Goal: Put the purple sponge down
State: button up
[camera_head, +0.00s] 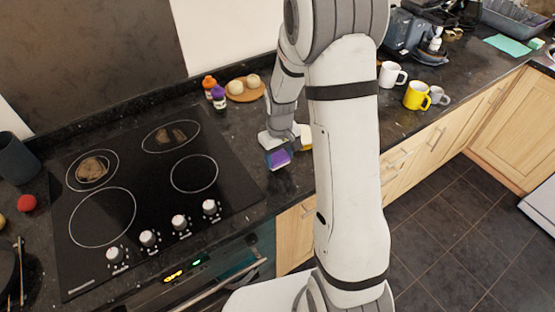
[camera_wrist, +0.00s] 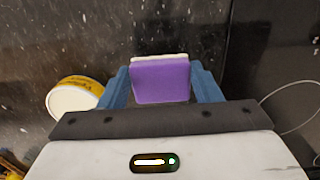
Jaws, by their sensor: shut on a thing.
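The purple sponge (camera_wrist: 161,83) has a pale layer along its far edge. It sits between the blue fingers of my gripper (camera_wrist: 160,78) in the wrist view, and the fingers are shut on its two sides. In the head view the sponge (camera_head: 278,159) shows below my gripper (camera_head: 279,150), over the dark granite counter (camera_head: 237,128) just right of the stove. I cannot tell whether the sponge touches the counter.
A yellow container with a white top (camera_wrist: 74,98) stands close left of my gripper in the wrist view. The black stove (camera_head: 150,190) lies to the left. Behind are two small bottles (camera_head: 217,97) and a wooden plate (camera_head: 247,93) with round pale items. Mugs (camera_head: 416,96) stand right.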

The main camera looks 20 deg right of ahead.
aim_at(280, 159)
notch_tip(280, 159, down, 3)
jog(key=shift+r, duration=0.1)
jog(key=shift+s, duration=0.1)
jog(key=shift+f, duration=0.2)
jog(key=o, duration=1)
jog(key=shift+r, duration=0.15)
jog(key=shift+o, duration=0.2)
